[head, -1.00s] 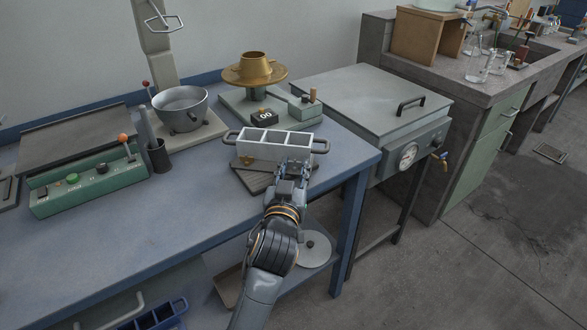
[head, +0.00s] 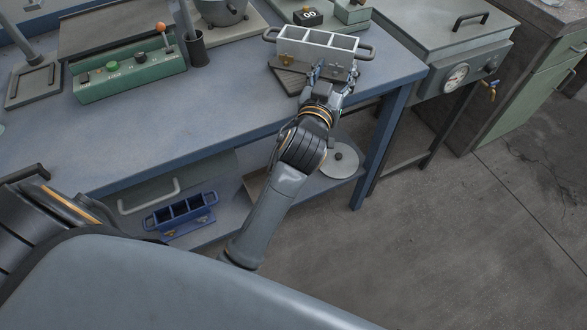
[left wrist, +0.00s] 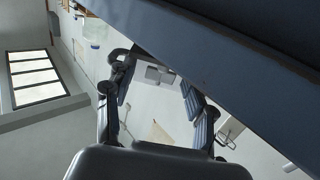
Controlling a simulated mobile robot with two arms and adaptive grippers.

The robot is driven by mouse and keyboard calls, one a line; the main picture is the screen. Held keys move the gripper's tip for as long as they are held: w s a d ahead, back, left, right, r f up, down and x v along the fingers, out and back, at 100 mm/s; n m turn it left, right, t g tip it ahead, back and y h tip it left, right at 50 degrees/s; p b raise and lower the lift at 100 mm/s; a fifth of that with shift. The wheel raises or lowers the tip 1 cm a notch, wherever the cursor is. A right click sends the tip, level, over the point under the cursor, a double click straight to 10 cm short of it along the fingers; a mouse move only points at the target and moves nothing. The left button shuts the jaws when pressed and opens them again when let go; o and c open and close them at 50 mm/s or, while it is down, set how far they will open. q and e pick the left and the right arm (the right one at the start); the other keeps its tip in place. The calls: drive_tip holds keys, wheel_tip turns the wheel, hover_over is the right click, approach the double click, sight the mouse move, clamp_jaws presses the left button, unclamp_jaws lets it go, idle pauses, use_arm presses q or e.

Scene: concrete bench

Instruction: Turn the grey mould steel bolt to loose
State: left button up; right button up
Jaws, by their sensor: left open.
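The grey mould (head: 313,40) stands on a dark ridged board (head: 289,80) near the right end of the blue bench. It has open compartments on top, a dark handle at each end, and a brass fitting (head: 287,60) at the left of its front face. My left gripper (head: 333,77) is at the right part of that face, fingers apart. The fingers cover this part, and I cannot make out the steel bolt. The left wrist view shows the open fingers (left wrist: 155,105) with a small grey block between them in the picture, which I cannot identify. My right gripper is not in view.
A green control box (head: 130,75) and a dark cup (head: 197,48) stand to the left on the bench. A blue mould (head: 181,216) and a pale round lid (head: 340,160) are on the lower shelf. A grey lidded cabinet (head: 440,35) stands close at the right.

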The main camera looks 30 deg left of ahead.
use_arm(q)
drive_tip(key=shift+a+m+h, duration=0.15)
drive_tip(key=shift+m+h, duration=0.25)
drive_tip(key=shift+h, duration=0.2)
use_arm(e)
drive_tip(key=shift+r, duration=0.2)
